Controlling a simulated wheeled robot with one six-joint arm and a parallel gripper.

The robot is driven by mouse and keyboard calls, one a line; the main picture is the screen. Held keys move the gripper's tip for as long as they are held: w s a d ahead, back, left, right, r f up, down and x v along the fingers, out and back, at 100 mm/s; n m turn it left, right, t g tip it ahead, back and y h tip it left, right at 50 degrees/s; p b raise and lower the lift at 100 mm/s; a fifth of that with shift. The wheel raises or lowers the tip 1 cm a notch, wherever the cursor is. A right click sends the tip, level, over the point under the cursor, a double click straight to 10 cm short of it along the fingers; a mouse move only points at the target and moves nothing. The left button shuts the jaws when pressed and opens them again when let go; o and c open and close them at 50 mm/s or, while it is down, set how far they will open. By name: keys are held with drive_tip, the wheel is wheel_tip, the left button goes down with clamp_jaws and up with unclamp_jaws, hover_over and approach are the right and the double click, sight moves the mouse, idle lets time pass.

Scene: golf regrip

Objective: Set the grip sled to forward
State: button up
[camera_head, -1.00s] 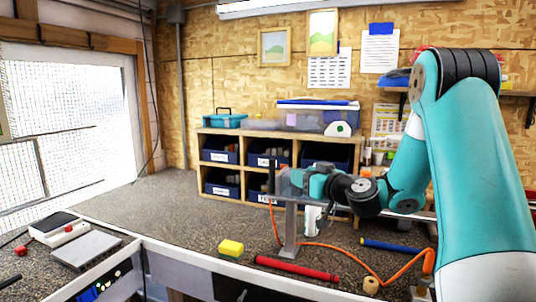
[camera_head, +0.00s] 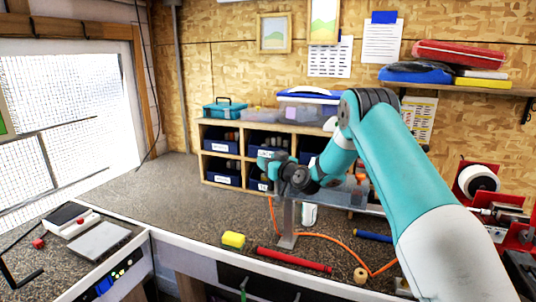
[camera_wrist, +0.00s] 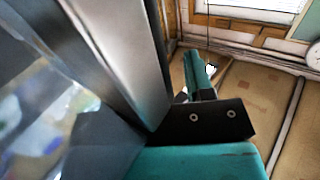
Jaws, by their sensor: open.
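A grey see-through trough (camera_head: 342,192) sits on a metal post (camera_head: 288,222) on the workbench, partly hidden behind my arm. I cannot tell which part of this fixture is the grip sled or how it is set. My gripper (camera_head: 268,160) is near the trough's left end, apparently higher than it, with its fingertips small and unclear. In the wrist view, a teal and black finger part (camera_wrist: 200,85) shows beside a large blurred metal bar (camera_wrist: 125,50). My gripper is open, with nothing seen held. Contact with the fixture cannot be told.
A red machine (camera_head: 480,185) stands at right. Shelves with blue bins (camera_head: 221,165) stand behind. The bench's left middle is clear.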

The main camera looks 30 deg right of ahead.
drive_tip(key=shift+w, duration=0.2)
drive_tip(key=shift+f, duration=0.1)
clamp_jaws()
